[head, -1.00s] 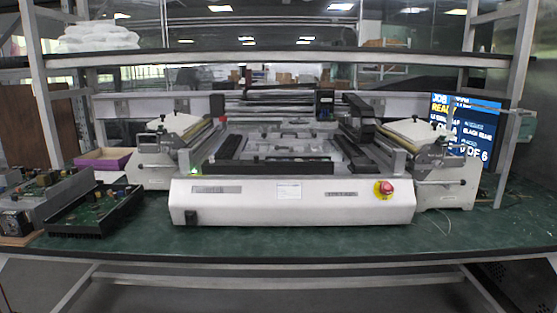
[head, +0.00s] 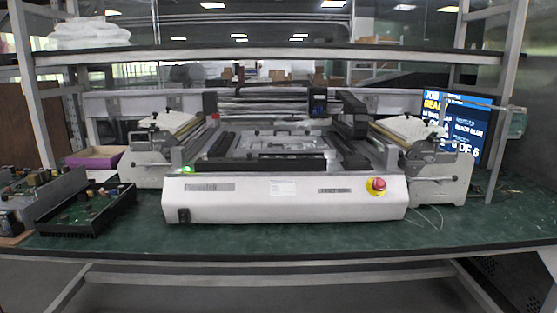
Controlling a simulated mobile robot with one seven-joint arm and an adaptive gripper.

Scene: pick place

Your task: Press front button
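A white bench machine (head: 300,208) stands on the green table, its long front panel facing me. A round red button (head: 378,184) on a yellow base sits at the right end of this panel. A small green light or lit button (head: 187,169) glows at the panel's upper left corner. A black switch or socket (head: 183,215) is at the lower left of the panel. Nothing touches or covers the red button. My gripper is not in view.
The green table top (head: 290,236) has a clear strip before the machine. Open circuit-board units (head: 85,213) and a purple box (head: 95,158) stand at left. A blue screen (head: 458,125) is behind at right. A shelf (head: 250,57) crosses above the machine.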

